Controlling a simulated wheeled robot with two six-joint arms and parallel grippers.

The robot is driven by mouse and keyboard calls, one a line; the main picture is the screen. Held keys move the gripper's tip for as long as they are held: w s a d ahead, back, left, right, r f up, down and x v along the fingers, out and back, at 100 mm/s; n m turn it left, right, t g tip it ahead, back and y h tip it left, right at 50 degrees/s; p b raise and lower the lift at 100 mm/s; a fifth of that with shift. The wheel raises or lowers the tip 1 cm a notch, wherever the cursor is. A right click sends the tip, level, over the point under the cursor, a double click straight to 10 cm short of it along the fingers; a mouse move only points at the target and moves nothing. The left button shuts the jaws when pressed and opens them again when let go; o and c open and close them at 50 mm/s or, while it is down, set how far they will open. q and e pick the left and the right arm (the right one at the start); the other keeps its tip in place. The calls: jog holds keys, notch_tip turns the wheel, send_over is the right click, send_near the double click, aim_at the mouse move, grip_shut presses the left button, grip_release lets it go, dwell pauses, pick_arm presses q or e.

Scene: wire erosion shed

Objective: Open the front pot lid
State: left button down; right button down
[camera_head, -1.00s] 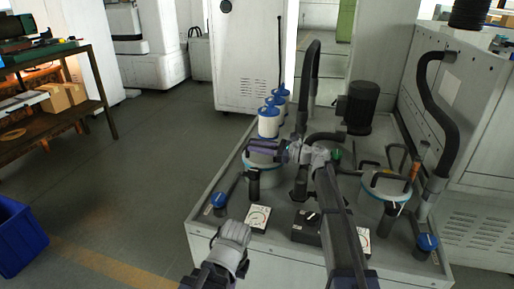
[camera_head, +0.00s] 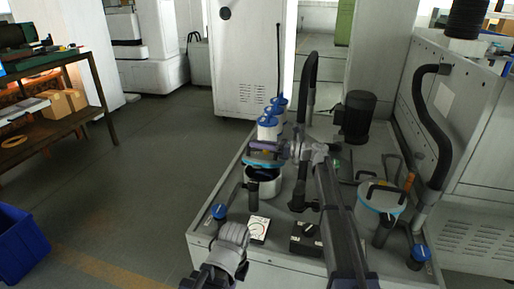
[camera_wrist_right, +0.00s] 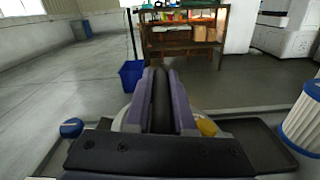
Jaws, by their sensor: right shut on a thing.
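The open pot (camera_head: 264,189) is a white cylinder on the grey machine deck, with its dark inside showing. Its lid (camera_head: 262,163), with a blue rim, is above the pot mouth, raised and tilted. My right gripper (camera_head: 266,147) reaches in from the right and is shut on the lid's handle, which its jaws mostly hide. In the right wrist view the purple jaws (camera_wrist_right: 161,105) are close together, with a pale bit of the lid's edge beside them.
A second pot (camera_head: 371,211) with its lid on stands to the right. White and blue filter cylinders (camera_head: 268,130) stand close behind the open pot. A black motor (camera_head: 357,116) and hoses stand farther back. Control boxes (camera_head: 308,238) sit in front. Floor is open at left.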

aim_at(261, 155)
jog(key=shift+w+d+r+m+p, duration=0.2)
jog(key=shift+w+r+m+p, duration=0.15)
jog(key=shift+w+r, duration=0.15)
jog(key=shift+w+d+r+m+p, duration=0.15)
jog(key=shift+w+r+m+p, duration=0.15)
jog(key=shift+w, duration=0.25)
jog(key=shift+w+d+r, duration=0.15)
jog(key=shift+w+r, duration=0.2)
jog(key=shift+w, duration=0.15)
jog(key=c, duration=0.8)
grip_release()
jog(key=shift+d, duration=0.1)
jog(key=shift+v, duration=3.85)
